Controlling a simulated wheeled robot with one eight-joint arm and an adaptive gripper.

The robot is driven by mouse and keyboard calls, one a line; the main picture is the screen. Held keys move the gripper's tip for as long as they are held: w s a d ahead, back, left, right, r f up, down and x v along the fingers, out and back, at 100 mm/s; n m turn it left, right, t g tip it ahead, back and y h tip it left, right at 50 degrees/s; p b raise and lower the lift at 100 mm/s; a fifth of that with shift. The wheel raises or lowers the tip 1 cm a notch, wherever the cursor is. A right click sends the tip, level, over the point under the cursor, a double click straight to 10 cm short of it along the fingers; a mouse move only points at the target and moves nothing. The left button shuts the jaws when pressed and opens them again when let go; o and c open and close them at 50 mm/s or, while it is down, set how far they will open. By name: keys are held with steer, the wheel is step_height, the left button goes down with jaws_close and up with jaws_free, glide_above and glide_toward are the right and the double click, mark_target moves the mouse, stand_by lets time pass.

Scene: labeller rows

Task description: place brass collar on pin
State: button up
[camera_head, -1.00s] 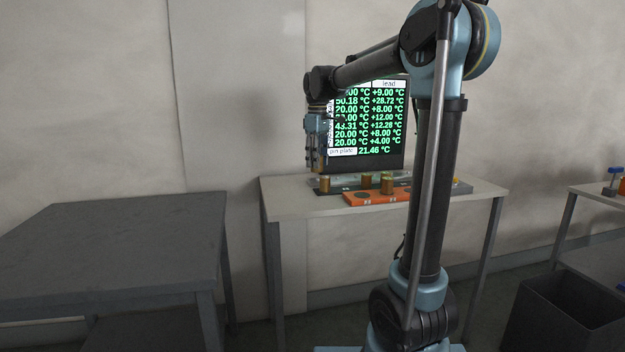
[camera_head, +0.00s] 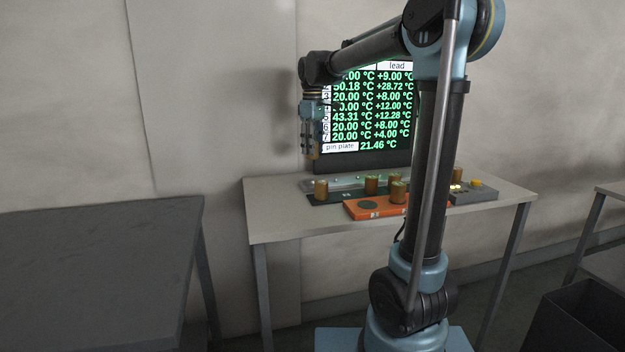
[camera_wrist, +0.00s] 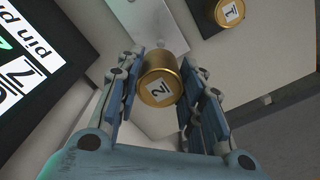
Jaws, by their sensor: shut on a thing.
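My gripper (camera_head: 312,150) hangs above the left part of the light bench and is shut on a brass collar. In the wrist view the held collar (camera_wrist: 158,82), labelled 2, sits between the two blue fingers of my gripper (camera_wrist: 165,95). In the head view a brass collar (camera_head: 321,189) stands on the bench below my gripper.
An orange block (camera_head: 370,208) and more brass cylinders (camera_head: 371,184) stand on the bench (camera_head: 285,220). A screen (camera_head: 365,110) with green readings stands behind. A grey control box (camera_head: 480,190) is at the right. A dark table (camera_head: 90,250) is at the left.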

steer(key=shift+f, duration=4.6)
steer(key=o, duration=1.2)
steer(key=shift+f, duration=0.1)
steer(key=shift+c, duration=0.2)
step_height(320, 180, up, 12)
steer(key=shift+r, duration=0.15)
